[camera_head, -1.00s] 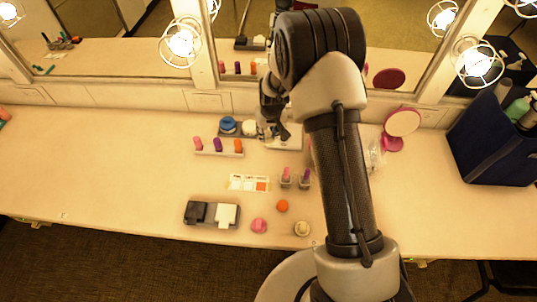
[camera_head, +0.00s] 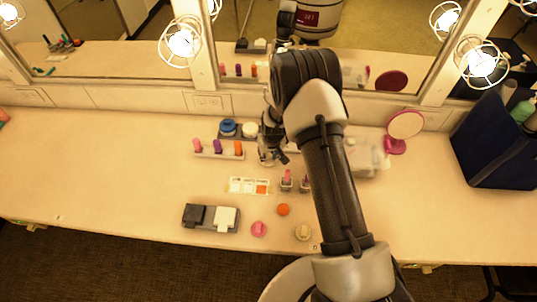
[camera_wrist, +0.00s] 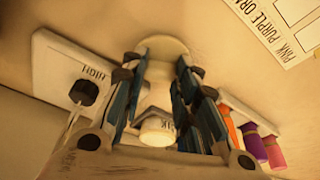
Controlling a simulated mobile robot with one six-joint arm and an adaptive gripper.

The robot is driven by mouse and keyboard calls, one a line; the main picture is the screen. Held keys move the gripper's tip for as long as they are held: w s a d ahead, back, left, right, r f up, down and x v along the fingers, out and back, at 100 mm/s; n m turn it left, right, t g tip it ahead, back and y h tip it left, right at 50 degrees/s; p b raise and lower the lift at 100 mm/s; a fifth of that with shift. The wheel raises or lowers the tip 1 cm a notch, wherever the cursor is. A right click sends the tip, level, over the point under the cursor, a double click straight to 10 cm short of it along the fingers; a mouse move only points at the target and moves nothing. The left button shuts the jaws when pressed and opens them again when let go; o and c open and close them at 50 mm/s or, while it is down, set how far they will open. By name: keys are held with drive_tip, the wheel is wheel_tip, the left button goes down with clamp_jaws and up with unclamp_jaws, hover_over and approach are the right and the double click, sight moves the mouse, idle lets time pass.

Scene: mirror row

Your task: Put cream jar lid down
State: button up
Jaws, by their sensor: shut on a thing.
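The cream-coloured round lid (camera_wrist: 163,46) is between the fingertips of my gripper (camera_wrist: 162,70) in the wrist view. My gripper is shut on it. In the head view my gripper (camera_head: 270,158) is low over the counter, right of the lipstick rack; the lid is hard to make out there. Whether the lid touches the counter I cannot tell. A white round jar (camera_head: 250,130) stands on the dark tray (camera_head: 238,136) behind. A white cylinder (camera_wrist: 157,128) shows between my fingers, partly hidden.
A blue-topped jar (camera_head: 228,126) shares the tray. The rack (camera_head: 218,154) holds pink, purple and orange lipsticks. A colour card (camera_head: 248,186), cups with lipsticks (camera_head: 286,181) and loose round pieces (camera_head: 283,210) lie in front. A white plate (camera_wrist: 52,60) marked HIGH lies beside my gripper.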

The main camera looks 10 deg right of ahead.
drive_tip(key=shift+f, duration=0.1)
drive_tip(key=shift+f, duration=0.15)
drive_tip(key=o, duration=0.8)
drive_tip(key=shift+o, duration=0.2)
drive_tip(key=shift+r, duration=0.2)
